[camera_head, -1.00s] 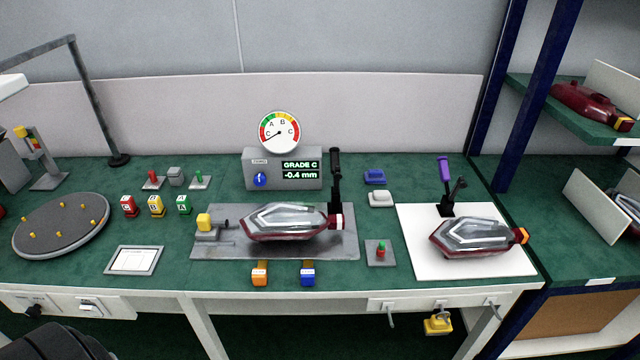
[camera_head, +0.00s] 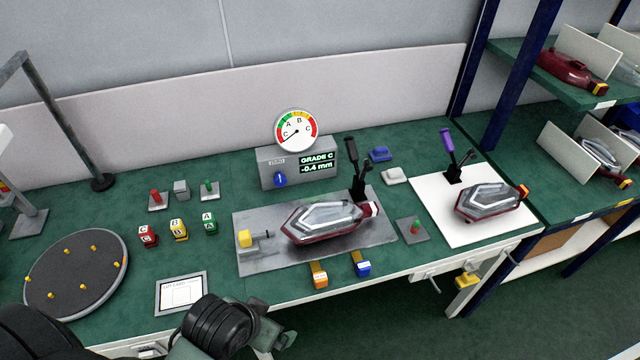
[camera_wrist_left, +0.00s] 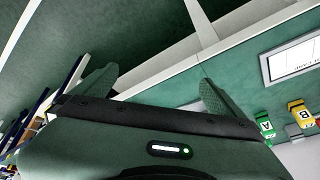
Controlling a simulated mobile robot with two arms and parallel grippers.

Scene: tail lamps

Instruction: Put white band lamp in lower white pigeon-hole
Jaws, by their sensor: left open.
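The lamp with a white band (camera_head: 330,221), clear-lensed with a dark red rim, lies on the grey fixture plate (camera_head: 262,222), its pale banded end to the right by a black lever clamp (camera_head: 356,172). The lower white-labelled pigeon-hole (camera_head: 548,183) is on the lower right shelf, left of the first white divider; its visible floor is bare. My left gripper (camera_head: 275,338) is over the bench's front edge, below and left of the lamp, apart from it. In the left wrist view its fingers (camera_wrist_left: 155,88) are spread and empty. My right gripper is not in view.
A second lamp (camera_head: 488,202) with an orange band lies on a white board. Shelf lamps sit above and right of the bare bay. A gauge box (camera_head: 283,168) reads GRADE C, -0.4 mm. A turntable (camera_head: 76,275) and lettered blocks (camera_head: 179,229) stand at left. Blue uprights (camera_head: 515,95) flank the shelves.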

